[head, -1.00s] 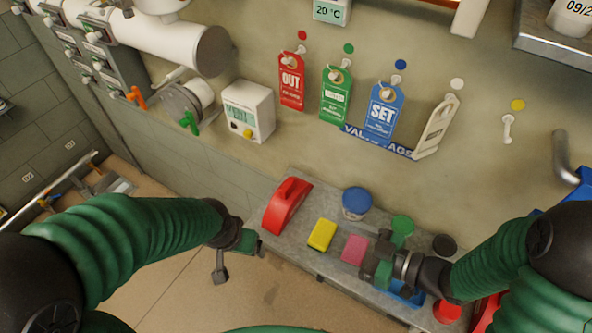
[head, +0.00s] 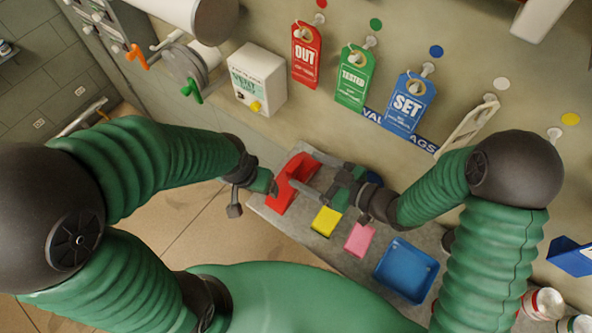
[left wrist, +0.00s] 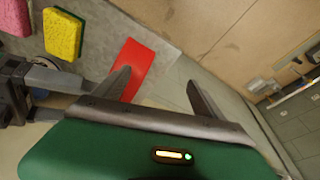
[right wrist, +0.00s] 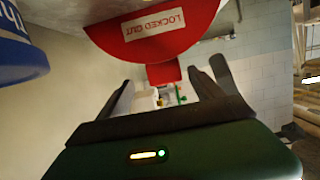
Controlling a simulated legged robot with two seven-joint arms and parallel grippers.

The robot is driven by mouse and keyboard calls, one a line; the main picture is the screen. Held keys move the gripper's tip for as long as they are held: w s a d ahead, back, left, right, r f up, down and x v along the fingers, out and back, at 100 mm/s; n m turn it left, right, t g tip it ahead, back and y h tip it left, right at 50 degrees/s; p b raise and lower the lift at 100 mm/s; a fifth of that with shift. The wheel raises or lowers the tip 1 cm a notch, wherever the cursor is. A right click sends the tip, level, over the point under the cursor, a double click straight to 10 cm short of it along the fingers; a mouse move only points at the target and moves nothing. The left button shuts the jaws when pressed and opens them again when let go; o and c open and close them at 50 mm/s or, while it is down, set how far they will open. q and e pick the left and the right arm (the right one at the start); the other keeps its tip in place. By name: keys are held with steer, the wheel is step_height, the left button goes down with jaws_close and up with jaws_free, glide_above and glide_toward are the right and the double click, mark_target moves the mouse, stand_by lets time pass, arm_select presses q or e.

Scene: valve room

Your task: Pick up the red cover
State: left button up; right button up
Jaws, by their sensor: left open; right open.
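The red cover (head: 283,198) stands at the left end of the grey bench. In the right wrist view it is a rounded red piece (right wrist: 160,30) lettered "LOCKED OUT", with a red handle (right wrist: 163,73) showing between the fingertips. My right gripper (head: 303,168) is open, its fingers reaching left to the cover; I cannot tell if they touch it. My left gripper (head: 266,186) is open just left of the cover. In the left wrist view the cover (left wrist: 138,60) shows behind one finger of my left gripper (left wrist: 157,78).
A yellow sponge (head: 326,220), a pink sponge (head: 360,239) and a blue tray (head: 404,272) lie along the bench. Red (head: 306,55), green (head: 355,78) and blue (head: 407,105) tags hang on the wall behind. A white meter box (head: 259,80) is mounted left of them.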

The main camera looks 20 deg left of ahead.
mark_target(298, 168)
steer(key=x, duration=0.1)
steer(key=p+x, duration=0.1)
steer(key=x, duration=0.2)
steer(key=shift+s+a+r, duration=0.2)
steer(key=shift+s+a, duration=0.1)
steer(key=shift+a, duration=0.05)
steer(key=shift+a+f, duration=0.1)
steer(key=shift+a, duration=0.15)
steer(key=shift+w, duration=0.1)
steer(key=shift+w+d+f, duration=0.1)
steer(key=shift+d, duration=0.05)
steer(key=c, duration=1.6)
steer(key=shift+c, duration=0.2)
